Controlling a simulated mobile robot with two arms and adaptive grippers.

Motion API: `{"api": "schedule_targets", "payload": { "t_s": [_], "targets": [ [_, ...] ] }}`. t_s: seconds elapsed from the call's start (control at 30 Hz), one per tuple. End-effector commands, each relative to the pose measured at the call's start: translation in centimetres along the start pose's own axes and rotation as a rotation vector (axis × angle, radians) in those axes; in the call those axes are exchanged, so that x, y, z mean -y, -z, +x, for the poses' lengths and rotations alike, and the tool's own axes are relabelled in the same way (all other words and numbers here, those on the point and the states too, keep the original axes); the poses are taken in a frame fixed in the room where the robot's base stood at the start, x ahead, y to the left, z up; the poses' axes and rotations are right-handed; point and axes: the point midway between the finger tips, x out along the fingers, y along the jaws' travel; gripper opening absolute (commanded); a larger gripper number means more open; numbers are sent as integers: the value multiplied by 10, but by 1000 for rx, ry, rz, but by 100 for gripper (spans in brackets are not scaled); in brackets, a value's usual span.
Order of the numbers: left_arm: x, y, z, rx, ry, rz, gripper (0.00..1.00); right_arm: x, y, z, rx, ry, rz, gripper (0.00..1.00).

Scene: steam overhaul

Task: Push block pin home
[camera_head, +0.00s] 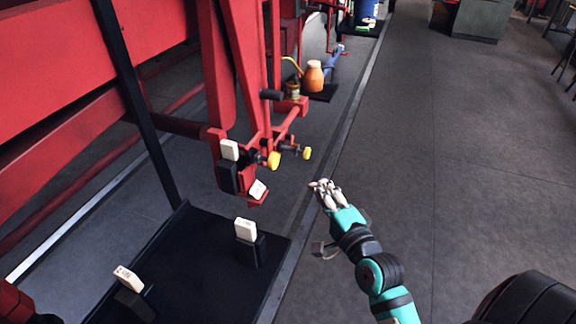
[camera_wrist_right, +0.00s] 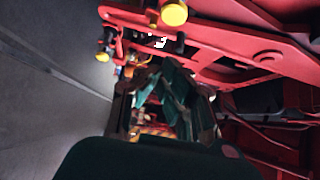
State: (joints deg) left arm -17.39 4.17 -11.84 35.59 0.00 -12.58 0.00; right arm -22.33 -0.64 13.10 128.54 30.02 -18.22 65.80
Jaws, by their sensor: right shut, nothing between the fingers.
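Two dark pins with yellow round ends stick out of the red frame: one nearer pin (camera_head: 273,160) and one farther pin (camera_head: 307,153). I cannot tell which is the block pin, nor how deep either sits. Yellow ends also show in the right wrist view, one at the top (camera_wrist_right: 174,13) and one at the left (camera_wrist_right: 102,57). My right gripper (camera_head: 325,188) is shut and empty, to the right of and below the pins in the head view, apart from them. Its fingers (camera_wrist_right: 172,92) fill the middle of the wrist view. My left gripper is not in view.
A black tray (camera_head: 205,290) with white-labelled dark blocks stands at the lower left. A white label (camera_head: 229,150) and a small red bracket (camera_head: 257,198) sit near the pins. An orange jar (camera_head: 313,77) stands farther back.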

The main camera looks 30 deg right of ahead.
Motion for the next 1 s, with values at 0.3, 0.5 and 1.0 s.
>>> {"api": "schedule_targets", "payload": {
  "t_s": [0.3, 0.5, 1.0],
  "targets": [
    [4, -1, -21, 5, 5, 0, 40, 4, -1, 70, 2, 2, -1, 0],
    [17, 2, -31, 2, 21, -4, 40, 2, -22, 89, 1, 0, 1, 0],
    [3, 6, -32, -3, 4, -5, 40, 0, -29, 96, 1, -1, -2, 0]
  ]
}}
